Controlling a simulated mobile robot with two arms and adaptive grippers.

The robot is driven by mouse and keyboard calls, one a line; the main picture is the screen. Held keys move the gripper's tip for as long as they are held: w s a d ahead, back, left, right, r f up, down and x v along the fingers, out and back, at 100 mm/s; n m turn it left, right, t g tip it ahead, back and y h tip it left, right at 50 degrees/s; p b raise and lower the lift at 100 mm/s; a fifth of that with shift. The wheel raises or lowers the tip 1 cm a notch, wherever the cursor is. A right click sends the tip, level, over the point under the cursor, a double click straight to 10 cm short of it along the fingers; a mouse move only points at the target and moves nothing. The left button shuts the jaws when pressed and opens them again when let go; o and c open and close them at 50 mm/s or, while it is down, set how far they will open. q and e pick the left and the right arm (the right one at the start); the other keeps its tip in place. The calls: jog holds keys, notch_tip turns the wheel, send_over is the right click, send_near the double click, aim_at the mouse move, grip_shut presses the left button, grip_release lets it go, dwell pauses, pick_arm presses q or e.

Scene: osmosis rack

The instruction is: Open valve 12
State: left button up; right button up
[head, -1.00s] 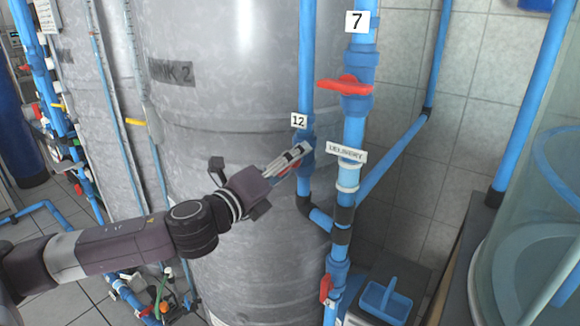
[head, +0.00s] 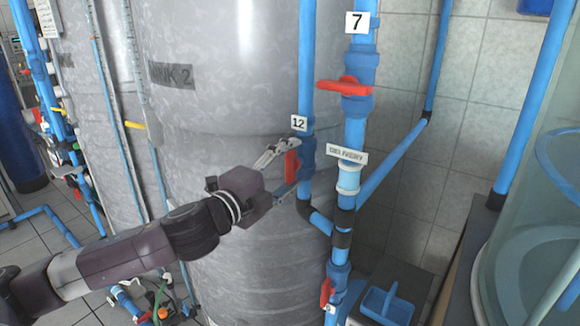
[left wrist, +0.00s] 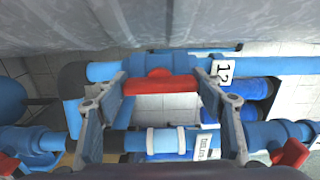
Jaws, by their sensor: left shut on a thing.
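Valve 12 is on the blue vertical pipe in front of the grey tank, with the white label 12 (head: 299,123) just above it. Its red handle (head: 291,165) stands upright, along the pipe. My left gripper (head: 288,167) has one finger at the upper end of the handle and one at the lower end, shut on it. In the left wrist view the red handle (left wrist: 160,86) spans the space between the two fingertips, and the label 12 (left wrist: 222,72) shows beside the right finger. My right gripper is not in view.
Valve 7's red handle (head: 344,86) lies crosswise on the pipe to the right. A delivery label (head: 346,154) hangs below it. Another red handle (head: 326,292) is low on that pipe. The grey tank (head: 225,100) stands close behind my gripper.

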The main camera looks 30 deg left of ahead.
aim_at(287, 169)
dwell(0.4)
pick_arm(q)
jog(key=o, duration=1.2)
jog(key=shift+s, duration=0.1)
jog(key=shift+s+a+f, duration=0.1)
jog(key=shift+s+a, duration=0.15)
jog(key=shift+s, duration=0.75)
jog(key=shift+s+a+f, duration=0.1)
jog(key=shift+s+a, duration=0.1)
jog(key=shift+s, duration=0.8)
jog(key=shift+s+r, duration=0.1)
jog(key=shift+s, duration=0.7)
jog(key=shift+s+a, duration=0.1)
jog(key=shift+s, duration=0.7)
